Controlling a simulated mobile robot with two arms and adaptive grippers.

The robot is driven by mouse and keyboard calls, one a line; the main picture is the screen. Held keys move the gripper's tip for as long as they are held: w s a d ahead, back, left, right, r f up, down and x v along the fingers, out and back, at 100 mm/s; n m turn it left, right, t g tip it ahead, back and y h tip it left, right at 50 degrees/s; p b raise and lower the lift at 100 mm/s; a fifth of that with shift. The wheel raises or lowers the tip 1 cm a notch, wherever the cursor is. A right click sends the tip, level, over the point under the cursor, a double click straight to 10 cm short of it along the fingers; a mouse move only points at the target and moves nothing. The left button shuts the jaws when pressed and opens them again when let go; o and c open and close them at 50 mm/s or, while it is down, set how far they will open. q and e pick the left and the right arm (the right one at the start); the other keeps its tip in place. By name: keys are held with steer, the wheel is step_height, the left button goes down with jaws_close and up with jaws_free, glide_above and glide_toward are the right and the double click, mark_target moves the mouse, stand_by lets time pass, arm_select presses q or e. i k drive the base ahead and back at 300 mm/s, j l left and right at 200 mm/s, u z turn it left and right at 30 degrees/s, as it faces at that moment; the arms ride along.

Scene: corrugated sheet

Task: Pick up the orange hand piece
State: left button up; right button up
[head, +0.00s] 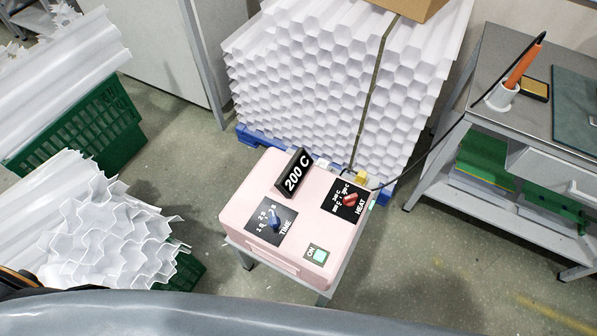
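The orange hand piece (521,64) stands tilted in a white holder (502,96) on the grey workbench (497,47) at the right. It leans up and to the right, with a dark tip at its upper end. A dark cable runs from it down to the pink control box (308,215) in the middle. The box bears a "200 C" display (294,174), a blue TIME knob (273,222), a red HEAT knob (350,200) and a green ON button (320,256). Neither of my grippers shows in the head view.
A honeycomb stack of white corrugated sheets (330,80) stands on a blue pallet behind the box. Green crates (85,125) with white sheets are at the left. A yellow sponge tray (536,89) and dark mat (575,110) lie beside the holder. Floor is clear between box and bench.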

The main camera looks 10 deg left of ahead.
mark_target(528, 58)
steer(key=z, duration=1.25)
steer(key=u, duration=0.4)
